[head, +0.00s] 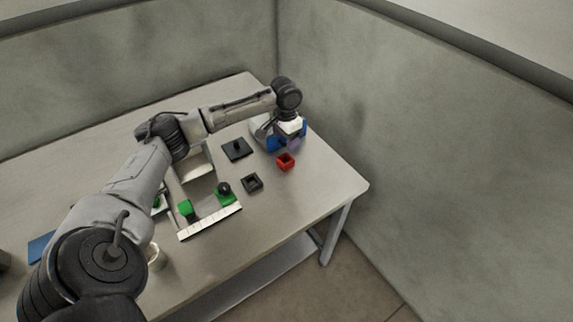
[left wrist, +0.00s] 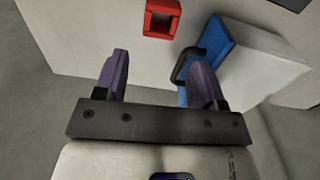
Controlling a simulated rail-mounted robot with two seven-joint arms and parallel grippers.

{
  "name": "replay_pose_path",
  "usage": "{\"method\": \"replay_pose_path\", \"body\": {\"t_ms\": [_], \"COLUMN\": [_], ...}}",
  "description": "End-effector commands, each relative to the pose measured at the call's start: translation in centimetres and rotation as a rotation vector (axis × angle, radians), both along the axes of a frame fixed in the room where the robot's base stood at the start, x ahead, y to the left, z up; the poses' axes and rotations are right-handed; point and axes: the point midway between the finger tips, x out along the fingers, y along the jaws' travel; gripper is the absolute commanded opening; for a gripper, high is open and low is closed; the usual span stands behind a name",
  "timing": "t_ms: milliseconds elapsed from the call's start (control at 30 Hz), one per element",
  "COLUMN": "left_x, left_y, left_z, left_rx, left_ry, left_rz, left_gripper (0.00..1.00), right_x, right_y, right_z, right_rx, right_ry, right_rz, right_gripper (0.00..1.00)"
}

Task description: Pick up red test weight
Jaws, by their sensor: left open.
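The red test weight (head: 285,162) is a small red block with a dark square recess on top, standing on the table near its right end. It also shows at the top of the left wrist view (left wrist: 148,18). My left gripper (head: 293,146) is just beyond it in the head view, partly hidden by its own hand. In the left wrist view its two purple fingers (left wrist: 160,62) are apart with nothing between them. The red weight lies ahead of the fingertips, not touching them. My right gripper is not in view.
A blue-fronted white box with a black handle (left wrist: 228,45) stands close by the right finger. On the table (head: 320,185) are a black square tray (head: 253,183), a black plate with a knob (head: 237,150) and a white-edged fixture with green blocks (head: 210,222). Walls stand behind and right.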

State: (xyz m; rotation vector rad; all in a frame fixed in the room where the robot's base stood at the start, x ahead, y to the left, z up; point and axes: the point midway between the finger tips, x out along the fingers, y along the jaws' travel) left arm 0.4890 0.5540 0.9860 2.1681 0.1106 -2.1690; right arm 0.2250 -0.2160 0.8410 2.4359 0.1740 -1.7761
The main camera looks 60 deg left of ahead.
Motion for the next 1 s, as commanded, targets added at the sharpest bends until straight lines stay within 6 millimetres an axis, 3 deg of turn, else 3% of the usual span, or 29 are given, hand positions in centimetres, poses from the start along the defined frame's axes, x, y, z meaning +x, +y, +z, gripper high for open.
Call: {"method": "replay_pose_path", "body": {"t_ms": [33, 200, 667, 1000], "left_x": [0.0, 0.0, -0.1, -0.2], "left_y": [-0.1, -0.1, 0.0, 0.1], "left_z": [-1.2, -3.7, -6.3, -10.4], "left_rx": [0.0, 0.0, 0.001, 0.001], "left_ry": [0.003, 0.001, 0.001, 0.001], "left_rz": [-0.001, -0.001, -0.003, -0.002], "left_gripper": [0.64, 0.64, 0.64, 0.64], "right_x": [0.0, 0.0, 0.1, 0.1], "right_y": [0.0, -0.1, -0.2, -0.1], "right_z": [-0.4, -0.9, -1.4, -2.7], "right_rx": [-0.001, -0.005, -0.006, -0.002], "right_ry": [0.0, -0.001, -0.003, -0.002], "right_rz": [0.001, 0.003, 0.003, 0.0], "right_gripper": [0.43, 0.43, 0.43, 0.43]}}
